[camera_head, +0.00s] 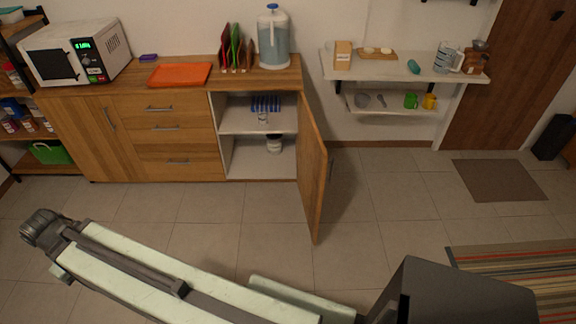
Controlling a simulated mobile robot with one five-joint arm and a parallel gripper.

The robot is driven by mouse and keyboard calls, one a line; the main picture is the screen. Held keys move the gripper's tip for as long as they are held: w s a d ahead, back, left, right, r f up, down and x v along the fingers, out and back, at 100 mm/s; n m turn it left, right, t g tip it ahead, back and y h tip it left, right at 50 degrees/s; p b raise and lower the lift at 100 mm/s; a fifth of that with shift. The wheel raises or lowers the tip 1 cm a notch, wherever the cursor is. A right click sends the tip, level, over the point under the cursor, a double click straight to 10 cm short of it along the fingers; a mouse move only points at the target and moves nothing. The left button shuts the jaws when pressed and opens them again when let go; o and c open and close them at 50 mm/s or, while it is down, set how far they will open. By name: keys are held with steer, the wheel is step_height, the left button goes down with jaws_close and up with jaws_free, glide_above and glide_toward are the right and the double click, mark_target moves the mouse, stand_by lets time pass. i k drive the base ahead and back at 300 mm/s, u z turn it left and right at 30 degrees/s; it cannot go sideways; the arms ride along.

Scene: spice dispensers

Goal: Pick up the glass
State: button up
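A small clear glass (263,117) appears to stand on the upper shelf inside the open cabinet (229,128), in front of a blue striped item (265,103). It is small and hard to make out. Another clear vessel, a glass or jug (444,57), stands on the upper wall shelf at the right. My arm stretches across the bottom of the view, well in front of the cabinet and apart from it. A dark round joint of my arm is at the far left; no gripper fingers can be made out.
The cabinet's wooden door (313,165) stands open into the room, right of the opening. A white-lidded jar (274,143) is on the lower shelf. A water dispenser (273,40), orange mat (180,75) and microwave (75,50) stand on top. The tiled floor (205,215) before the cabinet is clear.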

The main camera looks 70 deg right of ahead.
mark_target(263, 113)
steer(key=u, duration=0.4)
steer(key=k, duration=2.6)
steer(key=z, duration=1.75)
steer(key=i, duration=1.05)
steer(key=u, duration=0.05)
